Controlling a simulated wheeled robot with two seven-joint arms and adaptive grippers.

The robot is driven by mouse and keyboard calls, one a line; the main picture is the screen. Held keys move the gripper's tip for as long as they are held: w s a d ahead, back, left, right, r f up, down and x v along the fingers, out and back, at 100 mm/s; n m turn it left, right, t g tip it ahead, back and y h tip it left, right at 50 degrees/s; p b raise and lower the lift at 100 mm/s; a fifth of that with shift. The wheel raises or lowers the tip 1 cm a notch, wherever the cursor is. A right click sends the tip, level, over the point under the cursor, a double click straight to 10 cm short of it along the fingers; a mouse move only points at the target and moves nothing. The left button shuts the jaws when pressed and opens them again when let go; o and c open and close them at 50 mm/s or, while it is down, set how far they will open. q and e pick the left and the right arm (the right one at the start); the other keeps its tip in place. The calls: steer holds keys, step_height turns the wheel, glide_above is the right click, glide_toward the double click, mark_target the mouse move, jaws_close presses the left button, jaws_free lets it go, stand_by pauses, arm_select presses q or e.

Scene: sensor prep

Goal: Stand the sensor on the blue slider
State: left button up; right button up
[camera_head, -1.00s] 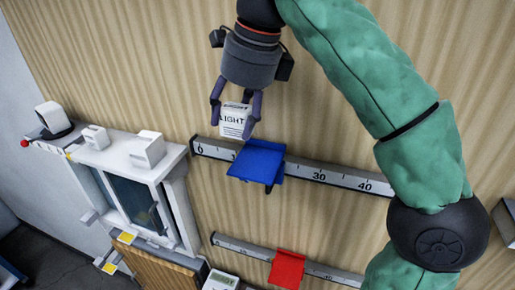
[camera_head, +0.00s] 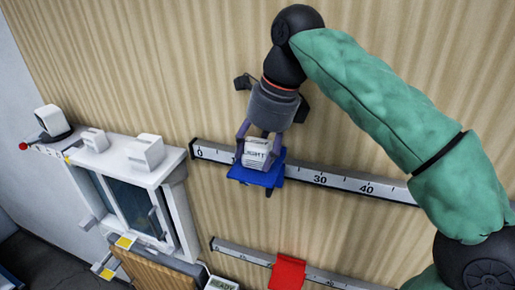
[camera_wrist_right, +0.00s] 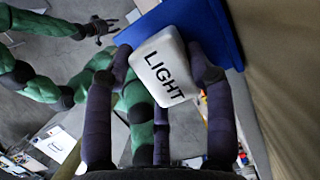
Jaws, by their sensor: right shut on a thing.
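The sensor is a white block marked LIGHT (camera_head: 256,153). It also shows in the right wrist view (camera_wrist_right: 160,66). My right gripper (camera_head: 258,150) is shut on it, with dark fingers on either side. The blue slider (camera_head: 262,177) sits on the upper ruled rail, and the sensor is at its top face in the head view. In the right wrist view the blue slider (camera_wrist_right: 190,22) lies just beyond the sensor. I cannot tell whether the sensor touches it. My left gripper (camera_wrist_right: 98,27) shows small in the right wrist view, fingers spread apart and empty.
The upper rail (camera_head: 335,180) carries the blue slider. A lower rail (camera_head: 240,252) carries a red slider (camera_head: 287,272). A white cabinet (camera_head: 130,185) with white blocks on top stands at left. A READY display (camera_head: 222,284) is at the bottom.

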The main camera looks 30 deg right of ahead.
steer(key=shift+f, duration=0.15)
steer(key=o, duration=1.2)
steer(key=p+v, duration=0.3)
steer(key=v, duration=0.9)
steer(key=shift+r, duration=0.25)
